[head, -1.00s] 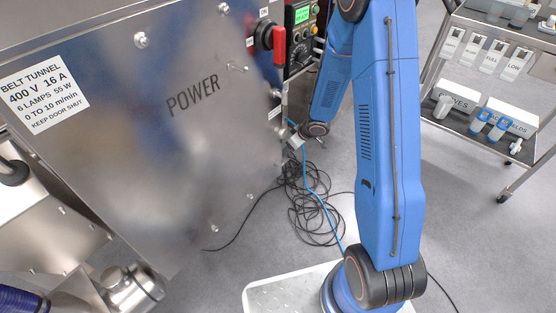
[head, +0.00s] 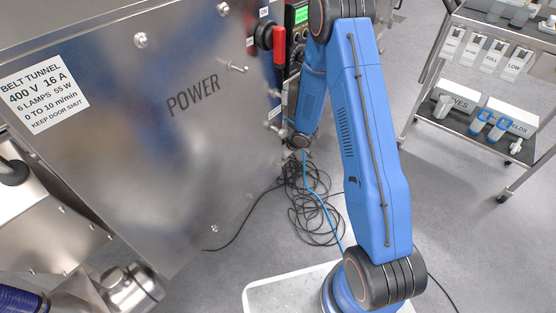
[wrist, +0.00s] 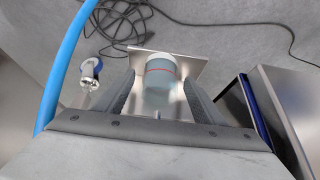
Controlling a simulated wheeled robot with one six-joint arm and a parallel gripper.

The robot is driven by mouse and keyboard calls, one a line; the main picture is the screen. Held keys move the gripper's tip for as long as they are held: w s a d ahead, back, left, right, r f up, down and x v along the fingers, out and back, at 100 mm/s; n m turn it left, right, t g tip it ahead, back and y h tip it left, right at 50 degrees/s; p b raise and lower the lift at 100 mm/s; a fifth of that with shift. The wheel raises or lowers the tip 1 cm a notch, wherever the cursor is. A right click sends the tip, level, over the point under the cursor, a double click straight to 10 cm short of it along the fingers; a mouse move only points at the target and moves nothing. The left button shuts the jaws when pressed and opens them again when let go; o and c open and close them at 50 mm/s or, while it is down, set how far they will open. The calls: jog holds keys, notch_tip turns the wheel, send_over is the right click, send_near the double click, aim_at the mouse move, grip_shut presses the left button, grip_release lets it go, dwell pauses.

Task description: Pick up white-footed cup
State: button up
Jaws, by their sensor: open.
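In the wrist view, a translucent grey-blue cup (wrist: 160,76) with a thin red line shows between the fingers of my gripper (wrist: 158,86). A paler band lies at its far end; I cannot tell if this is a white foot. A flat metal plate (wrist: 186,70) shows around and beyond the cup. My gripper is open, with one finger on each side of the cup, and I cannot tell whether either touches it. In the head view neither my gripper nor this cup can be made out.
In the wrist view, a metal box (wrist: 285,105) is close on the right and a metal fitting with a blue ring (wrist: 90,72) is at left. The head view shows the steel tunnel housing (head: 150,140), coiled cables (head: 312,205) on the floor and a trolley (head: 460,120) at right.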

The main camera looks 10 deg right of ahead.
jog(key=shift+x, duration=0.8)
jog(key=c, duration=1.1)
jog(key=shift+r, duration=0.1)
jog(key=shift+c, duration=0.2)
jog(key=shift+w+r, duration=0.1)
jog(key=shift+r, duration=0.5)
jog(key=s+d, duration=1)
jog(key=s, duration=0.4)
jog(key=shift+s+d, duration=0.3)
jog(key=shift+s, duration=0.05)
